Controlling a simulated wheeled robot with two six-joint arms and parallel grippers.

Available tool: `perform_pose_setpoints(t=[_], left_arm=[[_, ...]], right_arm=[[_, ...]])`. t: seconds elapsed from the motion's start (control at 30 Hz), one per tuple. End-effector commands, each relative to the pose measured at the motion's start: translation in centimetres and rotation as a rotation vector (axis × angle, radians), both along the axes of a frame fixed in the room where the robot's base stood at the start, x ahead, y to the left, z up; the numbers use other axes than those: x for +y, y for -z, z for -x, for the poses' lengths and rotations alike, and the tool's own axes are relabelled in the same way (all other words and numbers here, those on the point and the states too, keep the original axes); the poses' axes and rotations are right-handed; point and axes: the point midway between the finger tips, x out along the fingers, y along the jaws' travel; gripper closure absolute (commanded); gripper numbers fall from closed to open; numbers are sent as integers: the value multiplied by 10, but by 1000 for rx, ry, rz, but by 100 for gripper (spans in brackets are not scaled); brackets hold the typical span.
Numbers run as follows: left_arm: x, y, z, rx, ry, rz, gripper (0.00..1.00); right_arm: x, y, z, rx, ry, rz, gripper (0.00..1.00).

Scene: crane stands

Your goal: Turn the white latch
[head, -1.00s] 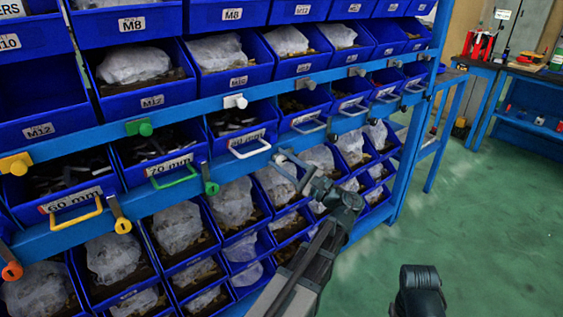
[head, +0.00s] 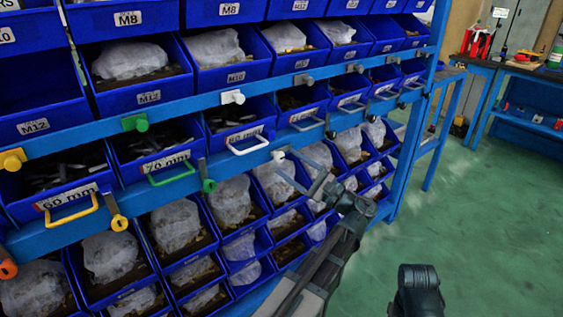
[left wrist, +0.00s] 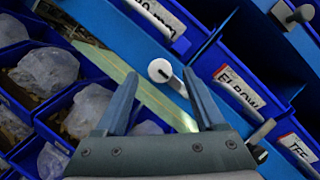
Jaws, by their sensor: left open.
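The white latch (head: 278,156) sits on the lower blue rail, just right of the drawer with the white handle (head: 249,146). In the left wrist view the white latch (left wrist: 160,70) shows as a round white head with a short lever slanting down to the right. My left gripper (head: 304,178) is open and empty, in front of the rail just right of and below the latch. In the left wrist view its fingertips (left wrist: 162,76) stand on either side of the latch head, with gaps visible. Contact cannot be told.
A green latch (head: 208,185) and a yellow latch (head: 118,221) sit farther left on the same rail. A white knob (head: 232,97) is on the upper rail. Blue bins with bagged parts (head: 230,200) lie below. Green floor (head: 480,230) is free at right.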

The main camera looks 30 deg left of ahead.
Motion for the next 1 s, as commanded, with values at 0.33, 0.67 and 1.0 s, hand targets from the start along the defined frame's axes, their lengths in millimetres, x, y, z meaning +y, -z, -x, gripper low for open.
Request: perform_pose_setpoints(t=[0.33,0.67,1.0], left_arm=[[-70,22,7,0,4,1,29],[-94,27,10,1,0,0,29],[-95,27,10,1,0,0,29]], right_arm=[[0,22,0,-1,-2,2,50],[0,27,0,-1,-4,1,50],[0,27,0,-1,-4,1,50]])
